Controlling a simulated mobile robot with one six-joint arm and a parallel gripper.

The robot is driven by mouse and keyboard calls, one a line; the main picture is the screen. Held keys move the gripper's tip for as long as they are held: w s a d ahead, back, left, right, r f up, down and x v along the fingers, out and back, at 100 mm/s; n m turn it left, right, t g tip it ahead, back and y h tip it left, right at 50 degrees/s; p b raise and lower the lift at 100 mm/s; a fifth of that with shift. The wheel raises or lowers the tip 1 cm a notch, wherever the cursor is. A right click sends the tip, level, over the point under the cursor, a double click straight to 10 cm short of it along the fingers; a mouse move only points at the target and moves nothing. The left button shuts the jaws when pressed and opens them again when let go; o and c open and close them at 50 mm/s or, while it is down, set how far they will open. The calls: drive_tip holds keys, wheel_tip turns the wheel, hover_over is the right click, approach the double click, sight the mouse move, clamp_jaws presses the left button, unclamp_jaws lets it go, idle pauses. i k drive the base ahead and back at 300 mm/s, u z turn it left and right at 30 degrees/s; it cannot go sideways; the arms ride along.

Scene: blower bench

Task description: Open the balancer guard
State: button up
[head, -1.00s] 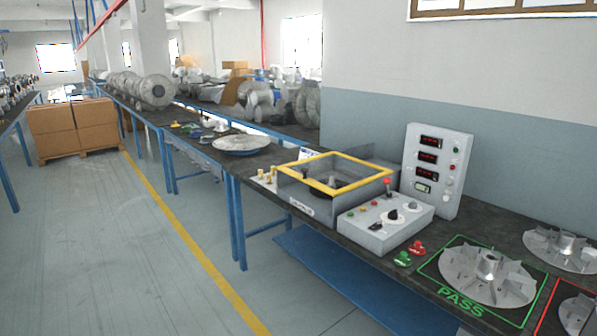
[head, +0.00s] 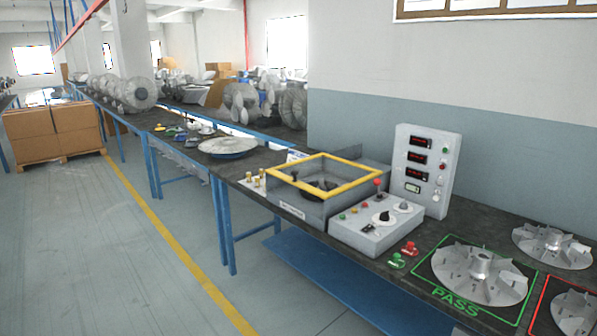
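The balancer is an open-looking grey box on the dark bench, near the middle of the head view. Its guard (head: 352,192) is a yellow square frame lying level across the top of the box. A dark rotor-like shape (head: 318,187) shows inside the frame. I cannot tell whether a clear panel fills the frame. The grey control box (head: 372,237), with knobs, buttons and a red-topped lever (head: 377,183), stands against the balancer's right side. My gripper is not in view.
A white display panel (head: 423,172) stands behind the control box. Red and green clips (head: 398,261) and finned impellers (head: 480,272) lie to the right, one on a green PASS square. A grey disc (head: 228,147) lies left. The floor in front is clear.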

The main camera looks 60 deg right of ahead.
sight(274, 170)
drive_tip(key=i, duration=0.85)
drive_tip(key=u, duration=0.05)
